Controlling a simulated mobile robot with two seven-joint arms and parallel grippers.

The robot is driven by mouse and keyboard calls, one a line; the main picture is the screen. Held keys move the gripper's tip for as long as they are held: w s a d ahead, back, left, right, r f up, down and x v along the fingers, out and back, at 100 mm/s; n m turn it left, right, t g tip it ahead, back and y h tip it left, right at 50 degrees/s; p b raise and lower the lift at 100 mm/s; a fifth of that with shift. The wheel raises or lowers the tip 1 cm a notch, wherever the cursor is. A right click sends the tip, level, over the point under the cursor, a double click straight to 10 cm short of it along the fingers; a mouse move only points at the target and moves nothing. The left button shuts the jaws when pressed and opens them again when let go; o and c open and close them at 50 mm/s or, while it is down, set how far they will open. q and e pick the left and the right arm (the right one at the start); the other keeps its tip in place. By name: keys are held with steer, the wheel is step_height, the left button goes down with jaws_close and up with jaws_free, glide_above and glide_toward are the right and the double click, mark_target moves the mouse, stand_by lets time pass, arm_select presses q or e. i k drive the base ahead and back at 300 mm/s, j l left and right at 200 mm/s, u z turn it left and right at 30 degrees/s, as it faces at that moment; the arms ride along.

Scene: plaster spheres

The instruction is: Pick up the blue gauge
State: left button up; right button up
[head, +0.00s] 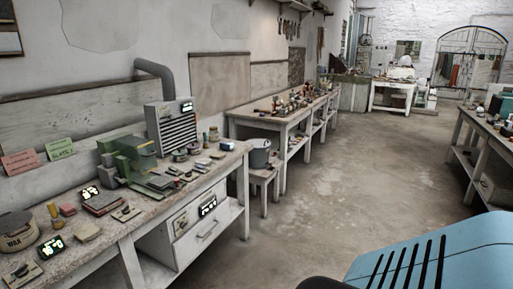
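A small blue block-shaped item with a pale face (227,146) sits near the far right end of the left workbench (140,222). It may be the blue gauge, but it is too small to be sure. Several small items lie to its left on the bench top. Neither of my grippers is in view.
A green machine (126,158) and a grey slatted box (172,127) stand on the left workbench. A bucket (260,153) rests on a low stool beyond its end. Another bench (487,150) stands at right. The concrete floor (345,185) between is clear.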

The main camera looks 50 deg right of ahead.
mark_target(226, 145)
steer(key=z, duration=1.45)
